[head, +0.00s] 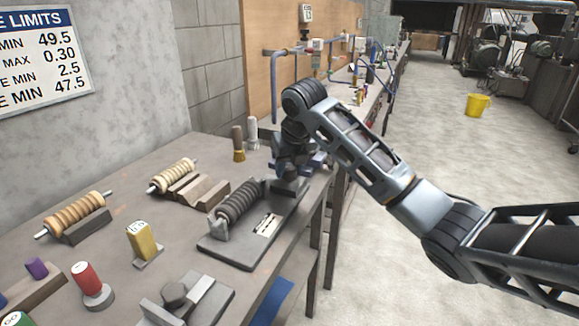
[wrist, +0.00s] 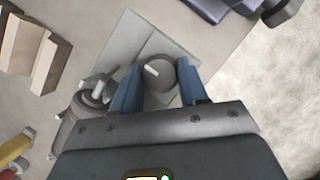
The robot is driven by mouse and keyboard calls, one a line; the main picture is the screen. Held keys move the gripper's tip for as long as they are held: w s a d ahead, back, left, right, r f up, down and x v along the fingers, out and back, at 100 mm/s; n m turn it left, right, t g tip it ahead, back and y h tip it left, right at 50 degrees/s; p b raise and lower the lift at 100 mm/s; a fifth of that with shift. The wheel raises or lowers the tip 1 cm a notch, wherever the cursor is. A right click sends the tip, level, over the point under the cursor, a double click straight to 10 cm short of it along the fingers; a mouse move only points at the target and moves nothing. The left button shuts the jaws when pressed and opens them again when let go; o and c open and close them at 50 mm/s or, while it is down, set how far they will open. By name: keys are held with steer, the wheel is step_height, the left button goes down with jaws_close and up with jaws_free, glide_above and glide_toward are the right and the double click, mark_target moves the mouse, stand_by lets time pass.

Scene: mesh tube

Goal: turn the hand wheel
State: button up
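The hand wheel (wrist: 158,74) is a dark round knob with a white mark, seen from above in the wrist view. It sits on a grey base plate (wrist: 127,42). The blue fingers of my gripper (wrist: 158,88) stand one on each side of it, and I cannot tell whether they touch its rim. In the head view my gripper (head: 297,160) is over the far end of the fixture's dark base (head: 226,251), and it hides the wheel there. A dark ribbed tube (head: 240,200) lies on that fixture.
Two ribbed tan rollers (head: 75,213) lie on blocks on the left of the bench. A yellow block (head: 141,240) and a red-topped stamp (head: 88,281) stand nearer. Brushes (head: 238,145) stand behind the fixture. The bench edge is close on the right, with open floor beyond.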

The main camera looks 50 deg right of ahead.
steer(key=c, duration=0.5)
steer(key=shift+r, duration=0.1)
